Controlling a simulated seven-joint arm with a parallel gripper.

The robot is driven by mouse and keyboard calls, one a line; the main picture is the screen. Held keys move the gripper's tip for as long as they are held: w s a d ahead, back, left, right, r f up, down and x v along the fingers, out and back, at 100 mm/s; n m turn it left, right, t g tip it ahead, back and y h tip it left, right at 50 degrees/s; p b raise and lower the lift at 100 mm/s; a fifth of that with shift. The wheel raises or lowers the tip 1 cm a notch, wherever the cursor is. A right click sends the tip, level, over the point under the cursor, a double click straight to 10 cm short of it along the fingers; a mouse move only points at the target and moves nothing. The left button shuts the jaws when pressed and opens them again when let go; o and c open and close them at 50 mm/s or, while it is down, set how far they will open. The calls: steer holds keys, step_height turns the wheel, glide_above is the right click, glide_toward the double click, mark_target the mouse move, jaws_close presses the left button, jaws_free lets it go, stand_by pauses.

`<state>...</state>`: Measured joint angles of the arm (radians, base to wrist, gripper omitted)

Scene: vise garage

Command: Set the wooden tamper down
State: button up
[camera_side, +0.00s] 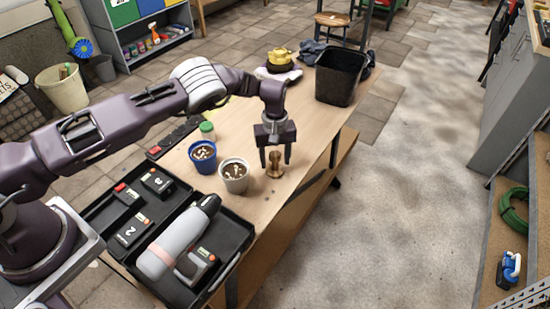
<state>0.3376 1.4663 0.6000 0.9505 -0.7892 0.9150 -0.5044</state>
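The wooden tamper (274,170) is a small brown turned piece standing upright on the wooden bench, near its right edge. My gripper (275,162) points down at the tamper. Its two dark fingers are spread, one on each side of the tamper's top, and a gap seems to show between each finger and the wood. The tamper's base looks to rest on the bench top. From this single view I cannot tell the exact depth between fingers and tamper.
A white pot (234,178) and a blue pot (203,157) with brown contents stand just left of the tamper. A black bin (340,75) and a yellow object (280,57) stand at the back.

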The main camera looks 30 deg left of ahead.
steer(key=shift+r, duration=0.1)
step_height(320, 180, up, 12)
steer(key=s+a+r+m+t+h, duration=0.15)
steer(key=s+r, duration=0.45)
steer(key=r, duration=0.6)
steer(key=s+a+r+m+t+h, duration=0.15)
steer(key=s+r, duration=0.45)
steer(key=r, duration=0.7)
steer(key=s+a+r+m+t+y, duration=0.1)
steer(key=s+r+m, duration=0.15)
steer(key=s, duration=0.75)
steer(key=s+a+r+m+y, duration=0.1)
steer(key=s+r, duration=0.2)
steer(key=s, duration=0.6)
steer(key=s+f+m+t+y, duration=0.1)
steer(key=s+f+m, duration=0.1)
steer(key=s, duration=0.6)
steer(key=shift+s+a+f+t, duration=0.15)
steer(key=shift+a+f+t, duration=0.2)
steer(key=shift+f, duration=0.25)
steer(key=shift+m, duration=0.25)
